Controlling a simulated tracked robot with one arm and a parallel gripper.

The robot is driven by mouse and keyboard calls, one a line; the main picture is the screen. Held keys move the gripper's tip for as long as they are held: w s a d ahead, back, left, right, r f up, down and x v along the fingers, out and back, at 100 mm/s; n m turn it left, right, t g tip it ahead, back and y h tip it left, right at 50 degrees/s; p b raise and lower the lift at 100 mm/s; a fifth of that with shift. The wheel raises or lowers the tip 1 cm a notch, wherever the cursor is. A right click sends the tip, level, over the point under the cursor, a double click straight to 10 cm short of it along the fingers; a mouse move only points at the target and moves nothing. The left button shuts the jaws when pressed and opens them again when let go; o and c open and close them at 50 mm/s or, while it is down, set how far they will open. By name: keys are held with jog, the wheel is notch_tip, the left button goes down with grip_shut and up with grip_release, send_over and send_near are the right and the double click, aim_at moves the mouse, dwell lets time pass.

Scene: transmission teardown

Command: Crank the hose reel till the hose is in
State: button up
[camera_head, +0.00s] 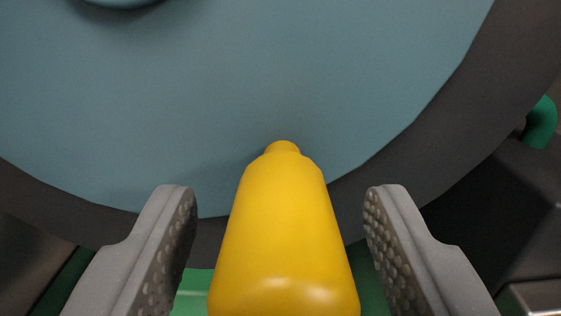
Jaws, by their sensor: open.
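The hose reel's round blue side disc (250,95) fills the upper part of the view, with a dark grey rim (440,150) around it. A yellow crank handle (285,230) sticks out from the disc's lower part towards the camera. My gripper (282,215) is open, with one grey finger on each side of the handle. A gap shows between the handle and each finger. The handle's near end is cut off by the bottom edge. I cannot see the hose.
A green rounded part (541,122) shows at the right edge, beside dark boxy shapes (515,210). A green surface (368,290) lies below the reel. Part of a blue hub (120,3) shows at the top left.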

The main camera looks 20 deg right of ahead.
jog(key=shift+w+d, duration=0.15)
jog(key=shift+w, duration=0.3)
